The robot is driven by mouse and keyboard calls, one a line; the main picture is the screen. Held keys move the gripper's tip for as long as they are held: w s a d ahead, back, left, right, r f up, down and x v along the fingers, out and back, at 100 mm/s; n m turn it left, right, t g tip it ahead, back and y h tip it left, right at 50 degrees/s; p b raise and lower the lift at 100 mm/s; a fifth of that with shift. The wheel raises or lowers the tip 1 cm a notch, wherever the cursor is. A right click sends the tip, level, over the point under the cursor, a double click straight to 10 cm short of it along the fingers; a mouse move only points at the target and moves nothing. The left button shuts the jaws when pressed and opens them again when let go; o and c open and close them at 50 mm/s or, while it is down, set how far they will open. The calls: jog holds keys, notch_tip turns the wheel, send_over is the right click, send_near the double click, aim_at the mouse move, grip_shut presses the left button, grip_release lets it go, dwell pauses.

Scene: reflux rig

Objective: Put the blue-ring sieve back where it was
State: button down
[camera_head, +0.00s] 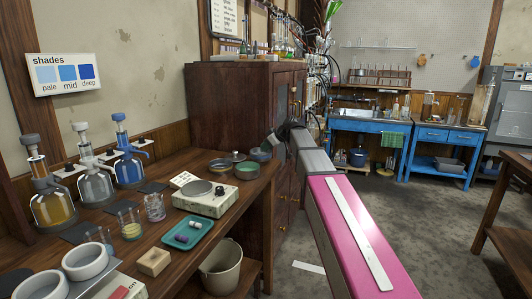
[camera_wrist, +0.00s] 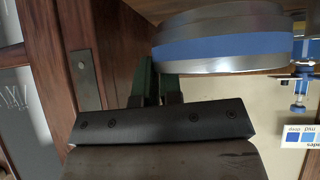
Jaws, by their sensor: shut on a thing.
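The blue-ring sieve (camera_wrist: 222,48) is a round metal sieve with a wide blue band. In the wrist view it fills the top, right at the fingers of my gripper (camera_wrist: 160,84), which is shut on its rim. In the head view my gripper (camera_head: 272,140) is at the far right end of the wooden bench, and the sieve (camera_head: 260,154) shows small just below it. I cannot tell whether the sieve touches anything beneath. A green-ring sieve (camera_head: 247,171) and a yellowish-ring sieve (camera_head: 220,165) stand on the bench close by.
A small dark-knobbed dish (camera_head: 238,156) stands behind the sieves. A white balance (camera_head: 206,198), a teal tray (camera_head: 188,236) and beakers (camera_head: 130,224) occupy the bench nearer me. A tall wooden cabinet (camera_head: 230,110) rises close behind my gripper.

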notch_tip(320, 180, down, 2)
jog(key=shift+f, duration=0.25)
jog(key=c, duration=1.3)
grip_release()
jog(key=shift+r, duration=0.1)
